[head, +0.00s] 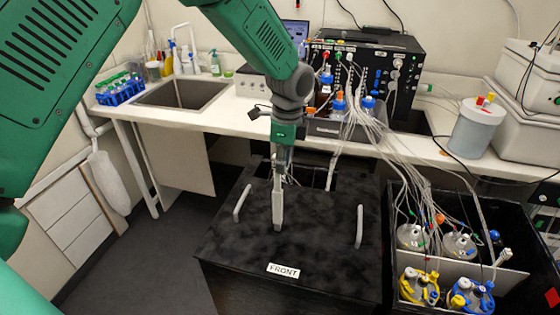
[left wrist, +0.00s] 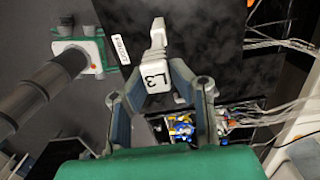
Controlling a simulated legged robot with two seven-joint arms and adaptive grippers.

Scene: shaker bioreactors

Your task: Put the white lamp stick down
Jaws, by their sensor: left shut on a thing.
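The white lamp stick (head: 279,207) is upright in the head view, over the black lid of the box marked FRONT. My left gripper (head: 282,160) points down and is shut on its upper end. In the left wrist view the stick (left wrist: 156,45) reaches away from the fingers, and its near end reads L3. The fingers (left wrist: 154,82) close on both sides of that end. The stick's lower tip appears at or just above the lid; I cannot tell whether it touches. I do not see my right gripper.
The black lid (head: 315,244) has two white handles (head: 242,203) (head: 359,227) and clear room around the stick. A black crate (head: 515,282) with tubed bottles stands to the right. Behind is the white bench (head: 225,119) with a sink, bottles and a controller (head: 405,75); tubes hang down right.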

